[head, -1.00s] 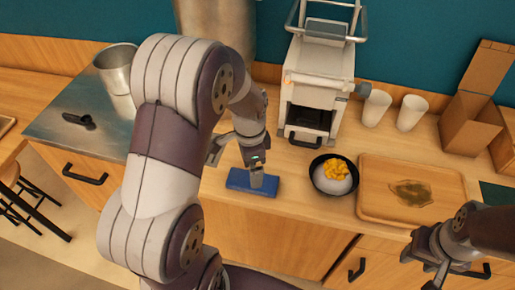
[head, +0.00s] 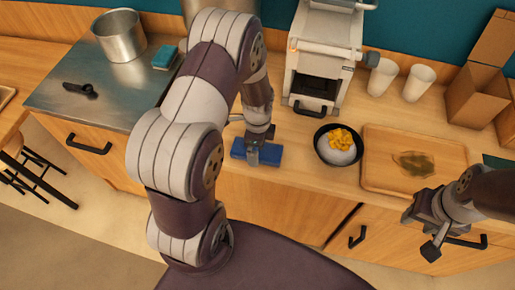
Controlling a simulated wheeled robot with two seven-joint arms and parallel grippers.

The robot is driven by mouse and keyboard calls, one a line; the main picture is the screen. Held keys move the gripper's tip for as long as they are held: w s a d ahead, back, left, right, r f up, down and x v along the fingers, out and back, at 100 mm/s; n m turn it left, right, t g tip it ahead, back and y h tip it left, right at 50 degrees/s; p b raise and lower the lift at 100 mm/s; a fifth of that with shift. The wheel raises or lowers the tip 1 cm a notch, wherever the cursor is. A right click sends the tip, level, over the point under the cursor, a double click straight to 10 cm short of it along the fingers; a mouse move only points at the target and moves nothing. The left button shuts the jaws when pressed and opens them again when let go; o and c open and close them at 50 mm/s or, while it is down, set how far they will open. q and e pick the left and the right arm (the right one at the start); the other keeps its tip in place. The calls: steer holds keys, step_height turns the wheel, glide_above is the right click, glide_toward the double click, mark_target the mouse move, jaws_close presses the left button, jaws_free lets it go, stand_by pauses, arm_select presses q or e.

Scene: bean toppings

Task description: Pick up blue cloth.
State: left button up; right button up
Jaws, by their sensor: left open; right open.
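The blue cloth (head: 270,155) lies flat as a folded rectangle near the front edge of the wooden counter, left of the black bowl. My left gripper (head: 254,157) is directly over the cloth, pointing down, with a finger in front of the cloth's middle. It is open; whether it touches the cloth cannot be told. My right gripper (head: 422,233) is open and empty, in front of the counter at the lower right, well apart from the cloth.
A black bowl (head: 324,156) with white and yellow food stands right of the cloth. A metal pot (head: 120,38) and a teal sponge-like block (head: 164,57) are at the back left.

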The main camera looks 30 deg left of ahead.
arm_select(q)
steer(key=shift+a+f, duration=0.1)
steer(key=shift+f, duration=0.45)
steer(key=shift+w+a+f, duration=0.1)
steer(key=shift+w+f, duration=0.1)
steer(key=shift+s+r, duration=0.1)
steer(key=c, duration=1.1)
steer(key=shift+r, duration=0.5)
step_height(320, 180, up, 3)
steer(key=shift+f+b, duration=0.1)
steer(key=shift+b, duration=0.25)
steer(key=d+r, duration=0.2)
steer(key=d, duration=0.2)
steer(key=w+d+r+b, duration=0.1)
steer(key=d+r, duration=0.1)
steer(key=d, duration=0.2)
steer(key=d+r, duration=0.3)
steer(key=shift+w+d+r+b, duration=0.1)
steer(key=shift+w+d+b, duration=0.2)
steer(key=shift+d, duration=0.1)
